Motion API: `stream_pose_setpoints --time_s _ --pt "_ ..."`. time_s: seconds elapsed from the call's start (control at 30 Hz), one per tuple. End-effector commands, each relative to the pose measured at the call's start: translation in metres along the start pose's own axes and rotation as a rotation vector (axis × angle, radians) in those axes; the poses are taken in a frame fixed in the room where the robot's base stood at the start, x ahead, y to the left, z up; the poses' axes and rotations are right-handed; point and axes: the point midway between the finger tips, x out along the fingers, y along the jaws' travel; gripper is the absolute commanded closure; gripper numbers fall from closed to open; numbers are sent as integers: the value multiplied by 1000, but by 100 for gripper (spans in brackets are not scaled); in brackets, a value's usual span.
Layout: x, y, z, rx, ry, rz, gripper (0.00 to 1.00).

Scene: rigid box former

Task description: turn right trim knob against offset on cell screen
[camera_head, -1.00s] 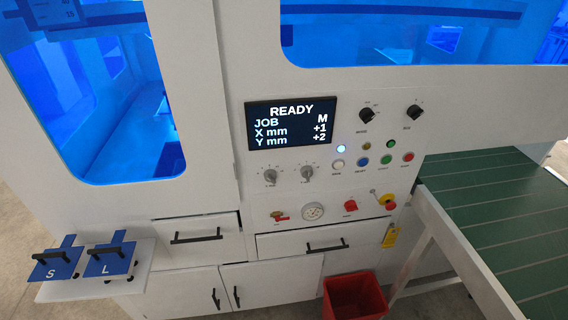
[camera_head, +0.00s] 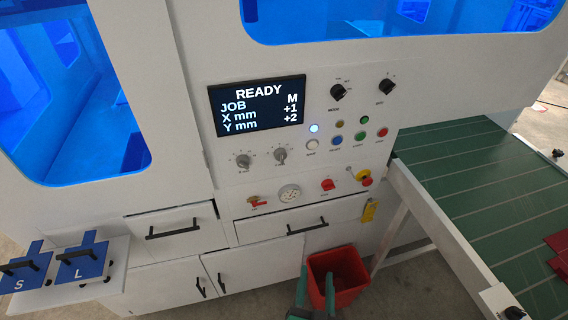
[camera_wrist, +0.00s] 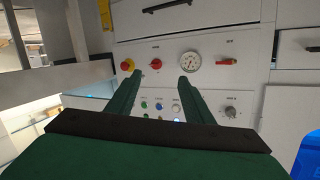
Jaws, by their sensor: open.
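The cell screen (camera_head: 258,106) reads READY, JOB M, X mm +1, Y mm +2. Below it on the white panel are two grey trim knobs, the left one (camera_head: 243,160) and the right one (camera_head: 280,155). In the wrist view, which looks upside down, one grey knob (camera_wrist: 231,112) shows right of the fingers and seems to be the left one. The right trim knob seems hidden behind a finger there. My green gripper (camera_wrist: 158,78) is open and empty. In the head view its part (camera_head: 303,300) shows at the bottom edge, low and apart from the knobs.
Coloured buttons (camera_head: 336,141), a gauge (camera_head: 290,194), a red switch (camera_head: 327,185) and a red-yellow emergency stop (camera_head: 364,178) lie near the knobs. A drawer handle (camera_head: 307,229) sticks out below. A red bin (camera_head: 338,275) stands under it, and a green conveyor (camera_head: 480,180) is at right.

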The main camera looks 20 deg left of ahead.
Motion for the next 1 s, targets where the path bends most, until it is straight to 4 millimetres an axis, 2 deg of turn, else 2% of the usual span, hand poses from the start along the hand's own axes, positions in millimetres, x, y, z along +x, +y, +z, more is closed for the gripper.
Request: stream_pose_setpoints --time_s 0.03,0.1,0.3,0.43,0.6,0.8,1.0 --pt "16 -6 -15 5 13 -30 53" --pt "35 -15 -30 9 18 -74 53" --pt "80 -49 -84 2 36 -223 53" --pt "100 -74 -121 -20 49 -327 53" --pt "112 -102 -160 -58 65 -437 53" --pt "116 -117 -181 -84 72 -499 53" --pt "129 -127 -184 -88 72 -509 53"
